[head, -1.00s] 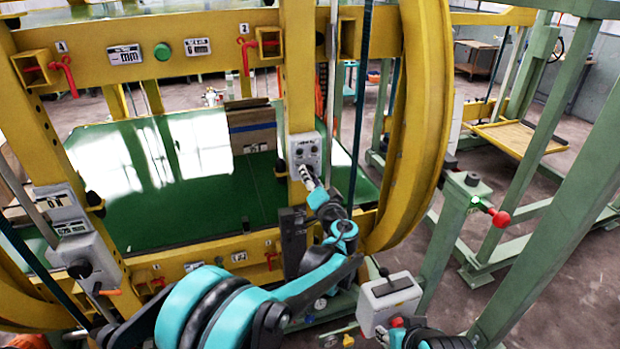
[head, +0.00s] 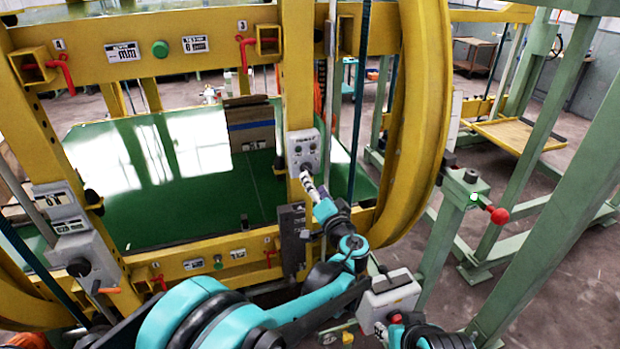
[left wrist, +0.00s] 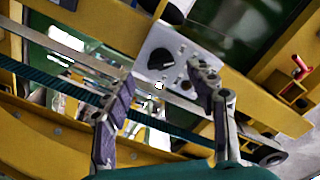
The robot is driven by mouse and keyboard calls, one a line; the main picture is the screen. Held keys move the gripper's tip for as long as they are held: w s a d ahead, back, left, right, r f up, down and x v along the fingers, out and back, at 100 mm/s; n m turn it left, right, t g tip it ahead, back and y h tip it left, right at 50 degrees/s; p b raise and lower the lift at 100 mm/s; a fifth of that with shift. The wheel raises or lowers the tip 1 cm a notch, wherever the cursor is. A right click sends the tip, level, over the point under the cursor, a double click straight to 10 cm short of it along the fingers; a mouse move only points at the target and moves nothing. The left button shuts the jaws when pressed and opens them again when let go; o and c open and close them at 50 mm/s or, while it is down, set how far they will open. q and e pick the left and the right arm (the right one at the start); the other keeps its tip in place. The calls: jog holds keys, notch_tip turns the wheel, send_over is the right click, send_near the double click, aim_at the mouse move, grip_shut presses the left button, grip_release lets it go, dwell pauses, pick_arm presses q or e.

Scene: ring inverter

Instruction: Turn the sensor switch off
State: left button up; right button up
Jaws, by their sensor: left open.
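A small light grey switch box (head: 303,152) with dark knobs and a small label is mounted on the yellow upright in the head view. In the left wrist view its grey face (left wrist: 155,72) shows a black round knob, ahead of and between my fingertips. My left gripper (head: 308,184) is just below and in front of the box in the head view. In the left wrist view the left gripper (left wrist: 163,80) is open, its two fingers apart with nothing between them. My right gripper (head: 381,331) is partly in view at the bottom; its jaws are unclear.
The yellow frame (head: 200,35) and its curved ring (head: 425,130) surround the box. A dark bracket (head: 292,240) stands below it. Another grey box (head: 390,293) is near my right arm. A red ball-ended lever (head: 499,215) is at right.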

pick_arm(q)
jog(key=v, duration=0.6)
jog(key=shift+s, duration=0.15)
jog(key=s+a+f+n+g, duration=0.25)
jog(key=s+a, duration=0.25)
jog(key=a, duration=0.4)
jog(key=s+a+f+n+g, duration=0.1)
jog(key=s+a+g, duration=0.3)
jog(key=a, duration=0.5)
jog(key=s+a+f+n+g+h, duration=0.1)
jog(key=s+f+h, duration=0.1)
jog(key=s, duration=0.7)
jog(key=s+a+f+n+g+h, duration=0.1)
jog(key=s+f, duration=0.4)
jog(key=s, duration=0.5)
jog(key=a+g+h, duration=0.1)
jog(key=h, duration=0.1)
jog(key=shift+s+f+n+h, duration=0.2)
jog(key=shift+f+n+h, duration=0.1)
jog(key=shift+f+n, duration=0.05)
